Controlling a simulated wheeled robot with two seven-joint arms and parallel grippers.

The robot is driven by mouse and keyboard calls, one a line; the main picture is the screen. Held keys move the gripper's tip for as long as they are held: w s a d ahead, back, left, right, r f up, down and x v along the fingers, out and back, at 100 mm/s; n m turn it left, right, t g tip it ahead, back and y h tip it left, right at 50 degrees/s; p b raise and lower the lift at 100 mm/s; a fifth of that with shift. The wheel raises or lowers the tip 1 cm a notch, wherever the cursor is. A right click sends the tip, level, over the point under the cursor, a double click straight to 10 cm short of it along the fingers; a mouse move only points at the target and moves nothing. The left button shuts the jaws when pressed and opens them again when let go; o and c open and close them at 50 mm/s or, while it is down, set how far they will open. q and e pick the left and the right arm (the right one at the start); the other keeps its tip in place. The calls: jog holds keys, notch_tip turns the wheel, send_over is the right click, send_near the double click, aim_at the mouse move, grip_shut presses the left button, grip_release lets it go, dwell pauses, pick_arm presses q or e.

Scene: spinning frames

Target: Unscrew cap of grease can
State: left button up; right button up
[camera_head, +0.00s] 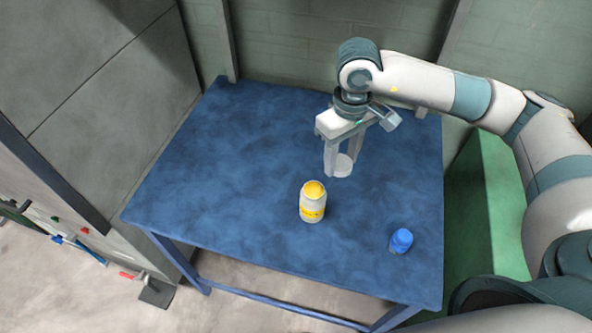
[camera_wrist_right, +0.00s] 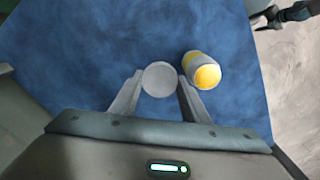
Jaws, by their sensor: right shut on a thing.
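My right gripper (camera_head: 338,163) is above the right half of the blue table, fingers pointing down. It is shut on a plain white round piece (camera_head: 343,166). In the right wrist view, this white piece (camera_wrist_right: 159,79) shows as a pale disc between the fingertips of my right gripper (camera_wrist_right: 158,90). I cannot tell whether it is a cap or a small can. A white can with a yellow top and yellow label (camera_head: 312,207) stands upright on the table, in front of the gripper and slightly left. It also shows right of the fingers in the wrist view (camera_wrist_right: 202,71). My left gripper is not seen.
A small container with a blue top (camera_head: 400,240) stands near the front right of the blue table (camera_head: 220,170). The table's left half is clear. A wall closes off the back, and a green block (camera_head: 490,200) stands beyond the right edge.

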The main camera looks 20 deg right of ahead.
jog(key=shift+w+a+f, duration=0.1)
jog(key=shift+a, duration=0.15)
jog(key=w+a+f+p, duration=0.1)
jog(key=a+f, duration=0.1)
jog(key=a, duration=0.1)
jog(key=w+a+f+p, duration=0.2)
jog(key=a, duration=0.1)
jog(key=w+a+f+p, duration=0.1)
jog(key=a+f+p, duration=0.1)
jog(key=a, duration=0.1)
jog(key=shift+w+a+f, duration=0.1)
jog(key=shift+w+a, duration=0.1)
jog(key=shift+w, duration=0.2)
jog(key=shift+w+a+f, duration=0.15)
jog(key=shift+a+f, duration=0.15)
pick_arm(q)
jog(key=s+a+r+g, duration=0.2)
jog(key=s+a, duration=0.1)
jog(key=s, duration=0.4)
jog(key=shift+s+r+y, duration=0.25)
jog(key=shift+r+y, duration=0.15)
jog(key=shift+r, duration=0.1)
pick_arm(e)
jog(key=shift+f, duration=0.1)
